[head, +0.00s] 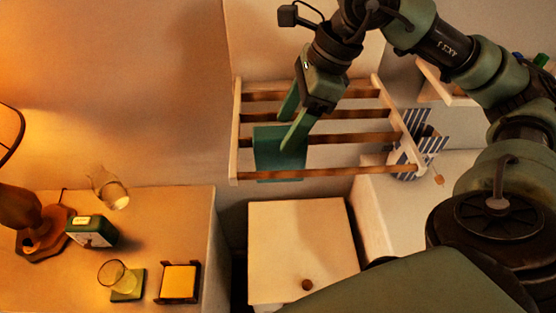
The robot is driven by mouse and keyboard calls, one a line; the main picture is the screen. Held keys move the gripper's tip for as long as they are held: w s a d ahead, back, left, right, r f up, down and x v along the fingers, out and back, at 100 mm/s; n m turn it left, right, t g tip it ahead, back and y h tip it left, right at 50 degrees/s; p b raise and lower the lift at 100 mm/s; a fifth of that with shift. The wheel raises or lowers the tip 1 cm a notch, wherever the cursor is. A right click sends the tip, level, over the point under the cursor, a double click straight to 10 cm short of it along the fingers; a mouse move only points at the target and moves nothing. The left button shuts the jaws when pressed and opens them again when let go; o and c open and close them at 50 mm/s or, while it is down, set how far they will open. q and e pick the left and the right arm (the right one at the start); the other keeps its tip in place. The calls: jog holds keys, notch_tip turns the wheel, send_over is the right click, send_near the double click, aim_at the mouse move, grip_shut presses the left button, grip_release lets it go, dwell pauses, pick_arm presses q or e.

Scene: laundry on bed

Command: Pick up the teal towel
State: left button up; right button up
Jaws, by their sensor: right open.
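The teal towel (272,158) hangs on a wooden rack (234,145) with several bars, at the rack's lower left part. My right gripper (288,128) comes down from the top over the rack. Its two green fingers are apart, and the lower finger overlaps the towel's upper right part in the picture. I cannot tell whether it touches the towel. The jaws hide part of the towel and bars. My left gripper is not in view.
A wooden table (170,225) at the left holds a lamp (40,225), a green clock (92,232), a carafe (110,190), a glass (116,275) and a yellow block (180,282). A pale cabinet (300,245) stands below the rack. A striped container (415,145) is right of it.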

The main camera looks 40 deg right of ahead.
jog(key=shift+w+f, duration=0.1)
jog(key=shift+f, duration=0.55)
jog(key=shift+a+f, duration=0.2)
jog(key=shift+f, duration=0.3)
jog(key=p+x, duration=0.2)
jog(key=x, duration=0.4)
jog(key=shift+w+d, duration=0.1)
jog(key=shift+w, duration=0.1)
jog(key=shift+f, duration=0.3)
grip_shut()
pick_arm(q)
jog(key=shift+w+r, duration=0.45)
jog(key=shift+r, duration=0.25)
pick_arm(e)
jog(key=shift+r, duration=0.15)
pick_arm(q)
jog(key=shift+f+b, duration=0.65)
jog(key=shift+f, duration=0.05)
pick_arm(e)
notch_tip(320, 180, up, 20)
send_over(274, 154)
jog(key=w+d, duration=0.1)
jog(key=w, duration=0.1)
jog(key=shift+s+d, duration=0.1)
